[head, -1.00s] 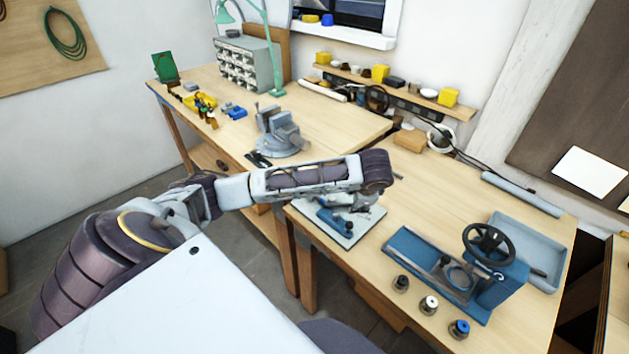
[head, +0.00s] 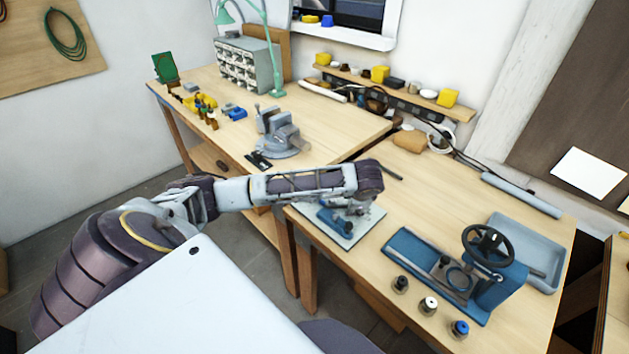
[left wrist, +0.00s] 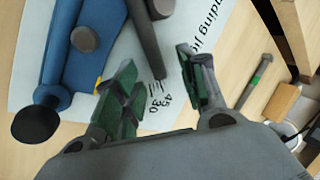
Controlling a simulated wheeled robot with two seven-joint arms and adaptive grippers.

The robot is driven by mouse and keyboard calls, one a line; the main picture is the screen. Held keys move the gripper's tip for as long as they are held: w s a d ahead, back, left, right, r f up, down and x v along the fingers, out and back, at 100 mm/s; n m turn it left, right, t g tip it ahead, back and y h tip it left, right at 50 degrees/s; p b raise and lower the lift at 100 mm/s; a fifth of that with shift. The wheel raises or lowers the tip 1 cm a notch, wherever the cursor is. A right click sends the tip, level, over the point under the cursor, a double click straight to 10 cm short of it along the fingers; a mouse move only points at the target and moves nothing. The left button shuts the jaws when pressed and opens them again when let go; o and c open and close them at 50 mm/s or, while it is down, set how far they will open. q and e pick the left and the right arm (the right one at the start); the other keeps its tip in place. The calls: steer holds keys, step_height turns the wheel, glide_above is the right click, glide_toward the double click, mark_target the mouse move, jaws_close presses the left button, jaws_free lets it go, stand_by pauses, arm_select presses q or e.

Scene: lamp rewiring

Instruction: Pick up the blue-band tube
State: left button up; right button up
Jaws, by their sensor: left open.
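I cannot make out a blue band on any tube. A dark grey tube with a green band (left wrist: 256,82) lies on the bench at the right of the left wrist view; a dark rod (head: 392,173) shows just beyond my wrist in the head view. My left gripper (left wrist: 157,62) is open and empty, above the edge of the white bending-jig plate (left wrist: 212,35). A blue jig part (left wrist: 75,50) and a dark grey bar (left wrist: 147,38) lie on the plate beyond its fingers. In the head view my wrist hides part of the jig. My right gripper is out of view.
A blue fixture with a black handwheel (head: 488,245) stands right of the jig, by a blue-grey tray (head: 545,268). A vise (head: 277,135) is on the far bench. A tan block (left wrist: 284,102) lies near the green-band tube.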

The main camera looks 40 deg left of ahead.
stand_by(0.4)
arm_select(q)
jaws_close()
steer(key=shift+r, duration=0.15)
step_height(320, 180, up, 10)
stand_by(0.8)
